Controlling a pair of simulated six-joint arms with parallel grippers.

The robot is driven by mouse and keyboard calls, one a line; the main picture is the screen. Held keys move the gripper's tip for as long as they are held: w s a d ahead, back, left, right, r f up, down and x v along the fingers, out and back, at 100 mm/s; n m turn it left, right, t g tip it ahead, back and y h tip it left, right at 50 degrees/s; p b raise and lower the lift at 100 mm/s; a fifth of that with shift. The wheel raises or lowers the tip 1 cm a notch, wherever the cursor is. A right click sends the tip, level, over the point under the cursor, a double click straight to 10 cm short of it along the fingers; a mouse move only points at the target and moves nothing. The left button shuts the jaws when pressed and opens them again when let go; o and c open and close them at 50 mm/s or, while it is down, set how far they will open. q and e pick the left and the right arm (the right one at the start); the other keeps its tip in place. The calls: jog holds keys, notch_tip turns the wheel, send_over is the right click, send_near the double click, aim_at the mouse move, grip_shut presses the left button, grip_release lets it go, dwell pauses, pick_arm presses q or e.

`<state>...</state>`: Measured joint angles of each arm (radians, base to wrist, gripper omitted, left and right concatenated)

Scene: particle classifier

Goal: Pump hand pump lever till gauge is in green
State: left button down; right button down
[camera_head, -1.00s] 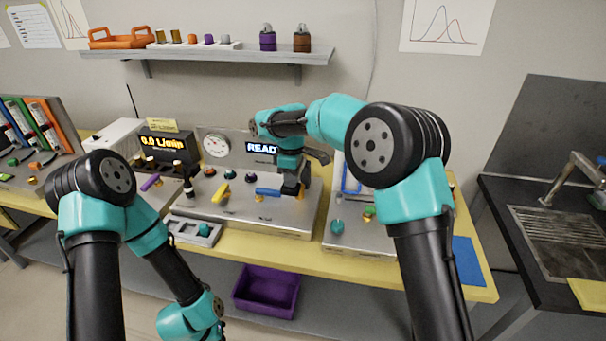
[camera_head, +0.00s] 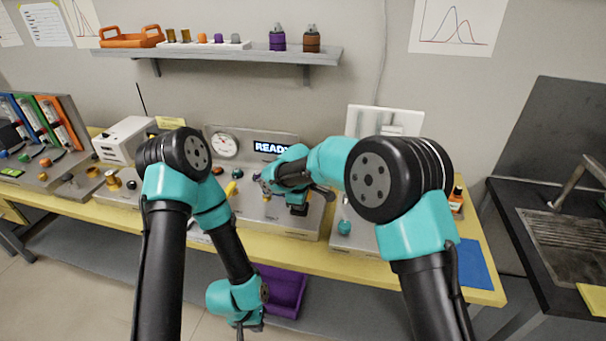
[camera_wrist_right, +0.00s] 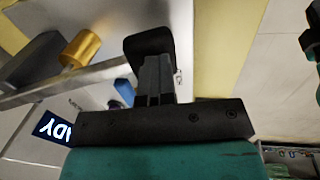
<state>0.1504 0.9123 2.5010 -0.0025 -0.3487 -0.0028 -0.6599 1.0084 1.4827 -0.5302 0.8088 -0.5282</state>
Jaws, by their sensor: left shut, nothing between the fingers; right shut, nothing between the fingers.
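The round white gauge (camera_head: 224,146) is on the steel panel at the left of the lit READY display (camera_head: 272,148); its needle is too small to read. My right gripper (camera_head: 298,209) is low over the right part of this panel, shut and empty. In the right wrist view its fingers (camera_wrist_right: 155,78) are together, with a gold cylinder (camera_wrist_right: 81,48), a dark bar (camera_wrist_right: 35,60) and a blue part (camera_wrist_right: 123,88) close by. I cannot tell which part is the pump lever; my right arm hides much there. My left gripper (camera_head: 246,325) hangs low before the bench, shut and empty.
A yellow handle (camera_head: 231,187) and small knobs stand on the panel. A purple bin (camera_head: 287,290) is on the lower shelf. A white box (camera_head: 125,138) stands at left, and a sink (camera_head: 565,230) is at right. A shelf (camera_head: 230,53) runs above.

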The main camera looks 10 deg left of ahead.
jog(key=shift+s+f, duration=0.15)
jog(key=shift+f, duration=0.5)
jog(key=shift+d, duration=0.1)
jog(key=s+r, duration=0.2)
jog(key=r, duration=0.5)
jog(key=s+r, duration=0.2)
jog(key=r, duration=0.5)
jog(key=shift+s+r, duration=0.2)
jog(key=shift+s, duration=0.1)
jog(key=shift+f, duration=0.1)
dwell(0.8)
